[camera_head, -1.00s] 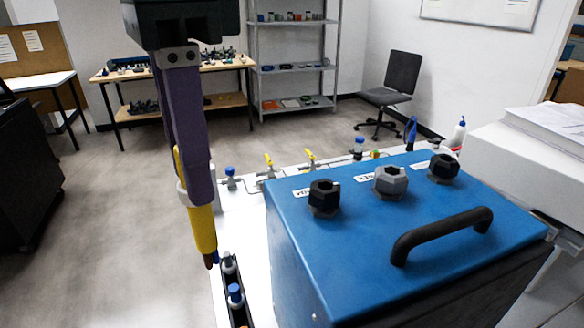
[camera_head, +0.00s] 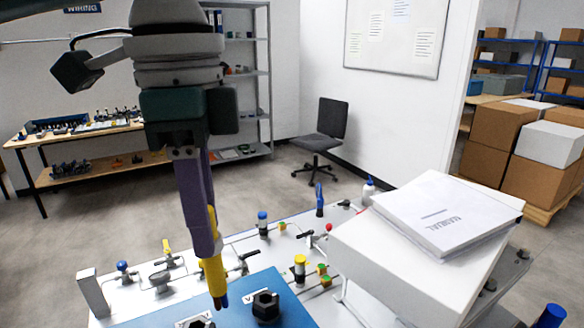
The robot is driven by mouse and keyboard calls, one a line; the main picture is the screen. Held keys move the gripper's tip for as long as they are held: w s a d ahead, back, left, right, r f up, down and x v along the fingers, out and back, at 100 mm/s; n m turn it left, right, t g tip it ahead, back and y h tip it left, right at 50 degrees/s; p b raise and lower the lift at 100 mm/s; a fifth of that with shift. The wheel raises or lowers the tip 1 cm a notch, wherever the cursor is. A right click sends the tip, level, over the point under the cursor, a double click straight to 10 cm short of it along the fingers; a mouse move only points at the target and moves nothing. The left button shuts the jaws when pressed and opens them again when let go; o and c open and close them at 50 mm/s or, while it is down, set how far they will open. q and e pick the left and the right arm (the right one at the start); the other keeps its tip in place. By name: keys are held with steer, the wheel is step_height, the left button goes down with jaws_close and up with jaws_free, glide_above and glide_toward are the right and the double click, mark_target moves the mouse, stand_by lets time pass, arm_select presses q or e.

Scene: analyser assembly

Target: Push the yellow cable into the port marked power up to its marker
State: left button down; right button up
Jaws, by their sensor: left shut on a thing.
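My left gripper (camera_head: 206,235) hangs down in the middle of the head view, its long purple fingers shut on the yellow cable (camera_head: 213,275). The cable points down, slightly tilted, with a dark brown tip at its lower end. The tip appears over the blue box (camera_head: 255,283), left of a black hexagonal port fitting (camera_head: 266,308). A second port fitting (camera_head: 199,322) is cut off by the bottom edge. I cannot tell whether the tip touches anything. The port labels are partly hidden and I cannot read "power". My right gripper is not in view.
A white bench top (camera_head: 130,290) with several small valves and fittings surrounds the box. A white case (camera_head: 370,250) with a manual (camera_head: 437,215) on it stands at right. A chair (camera_head: 322,140) and shelves stand behind on open floor.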

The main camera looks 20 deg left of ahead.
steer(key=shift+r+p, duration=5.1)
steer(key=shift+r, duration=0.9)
arm_select(q)
steer(key=a+f+m+b, duration=0.1)
steer(key=m, duration=0.3)
steer(key=a+f+m+b, duration=0.1)
steer(key=m+b, duration=0.1)
steer(key=m, duration=0.3)
steer(key=a+f+m+b, duration=0.1)
steer(key=m+b, duration=0.1)
steer(key=m, duration=0.2)
steer(key=shift+s+a+f+m, duration=0.35)
steer(key=shift+s+f+m, duration=0.05)
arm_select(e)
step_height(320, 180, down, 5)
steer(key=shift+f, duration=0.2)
arm_select(q)
steer(key=shift+f, duration=0.25)
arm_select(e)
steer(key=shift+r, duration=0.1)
arm_select(q)
steer(key=shift+f, duration=0.15)
step_height(320, 180, down, 8)
steer(key=b, duration=0.5)
steer(key=shift+b, duration=0.4)
steer(key=c, duration=0.5)
jaws_free()
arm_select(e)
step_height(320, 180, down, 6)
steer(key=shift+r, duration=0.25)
